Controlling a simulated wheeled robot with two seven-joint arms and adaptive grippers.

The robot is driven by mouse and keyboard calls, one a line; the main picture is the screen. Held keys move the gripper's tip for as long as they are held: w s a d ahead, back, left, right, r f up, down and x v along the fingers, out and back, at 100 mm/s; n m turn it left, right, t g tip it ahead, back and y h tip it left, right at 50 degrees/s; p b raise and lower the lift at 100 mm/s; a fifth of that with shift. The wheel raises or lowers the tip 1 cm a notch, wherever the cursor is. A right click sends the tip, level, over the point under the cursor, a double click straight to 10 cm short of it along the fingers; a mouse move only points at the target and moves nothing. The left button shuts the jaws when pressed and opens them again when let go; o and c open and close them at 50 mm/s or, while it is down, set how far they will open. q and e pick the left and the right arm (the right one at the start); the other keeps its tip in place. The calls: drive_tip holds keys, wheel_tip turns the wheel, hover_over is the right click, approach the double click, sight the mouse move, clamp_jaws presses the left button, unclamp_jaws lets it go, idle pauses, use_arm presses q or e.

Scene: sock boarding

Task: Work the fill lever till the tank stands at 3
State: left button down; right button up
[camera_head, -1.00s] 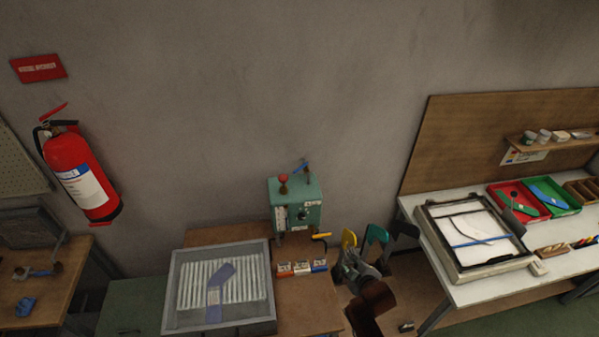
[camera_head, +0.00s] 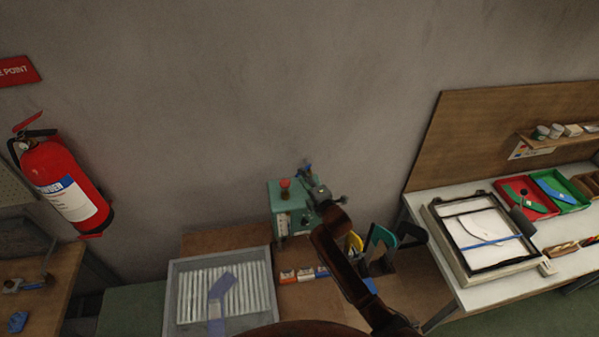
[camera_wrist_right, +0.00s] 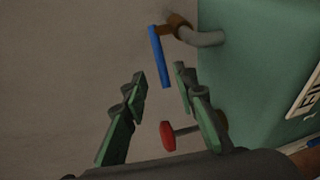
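The teal tank unit (camera_head: 285,196) stands on the wooden bench against the wall. A pale gauge strip is on its front, too small to read. A blue-handled lever (camera_head: 307,168) rises at its top right; in the right wrist view the blue handle (camera_wrist_right: 159,57) hangs from a brown joint on a grey pipe. A red knob (camera_head: 285,183) is on top and also shows in the right wrist view (camera_wrist_right: 168,136). My right gripper (camera_head: 313,184) is beside the blue lever. Its fingers (camera_wrist_right: 160,82) are open, with the blue handle's end showing between the tips. My left gripper is out of view.
A grey tray (camera_head: 174,300) with white ribs and a blue-grey sock shape is at the front left. Small boxes (camera_head: 304,274) and upright coloured boards (camera_head: 381,240) stand near my right arm. A white table (camera_head: 472,291) with a framed screen is to the right.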

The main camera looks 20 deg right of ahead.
drive_tip(key=x, duration=0.3)
drive_tip(key=shift+w+f, duration=0.25)
drive_tip(key=shift+f, duration=0.05)
drive_tip(key=shift+w, duration=0.3)
drive_tip(key=shift+c, duration=1.3)
drive_tip(key=shift+s, duration=0.15)
drive_tip(key=c, duration=0.3)
clamp_jaws()
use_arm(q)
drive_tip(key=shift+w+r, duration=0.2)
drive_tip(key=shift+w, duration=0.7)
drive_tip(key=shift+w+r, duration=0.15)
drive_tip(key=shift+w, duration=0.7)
